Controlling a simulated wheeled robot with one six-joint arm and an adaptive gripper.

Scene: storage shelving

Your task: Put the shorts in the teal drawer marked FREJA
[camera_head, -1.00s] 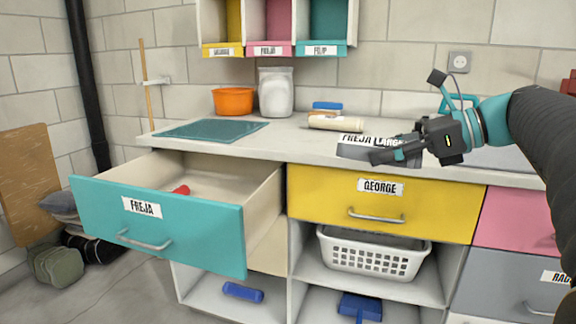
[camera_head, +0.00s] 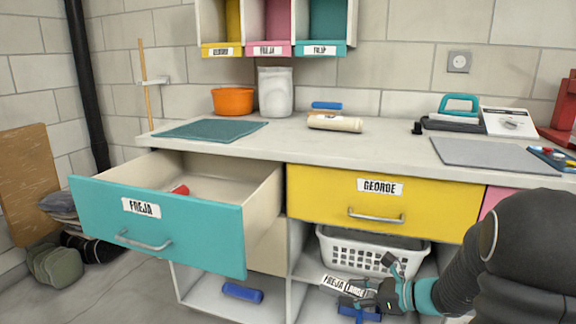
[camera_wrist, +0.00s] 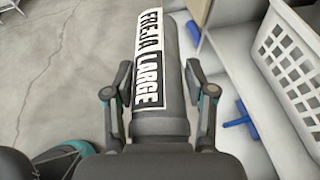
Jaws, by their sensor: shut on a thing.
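The shorts (camera_wrist: 168,126) are a dark grey folded bundle with a white label reading FREJA LARGE. My gripper (camera_wrist: 158,85) is shut on them, with one finger on each side. In the head view my gripper (camera_head: 372,290) holds the shorts (camera_head: 340,286) low, in front of the lower shelves and below the yellow drawer. The label faces the camera there, and the arm hides part of the area. The teal drawer marked FREJA (camera_head: 190,225) is pulled open at the left, up and left of my gripper. A small red thing (camera_head: 180,190) lies inside it.
The yellow GEORGE drawer (camera_head: 330,205) is shut. A white basket (camera_head: 350,258) stands on the shelf below it, with a blue object (camera_head: 358,310) lower down. A blue roll (camera_head: 242,292) lies on the lower left shelf.

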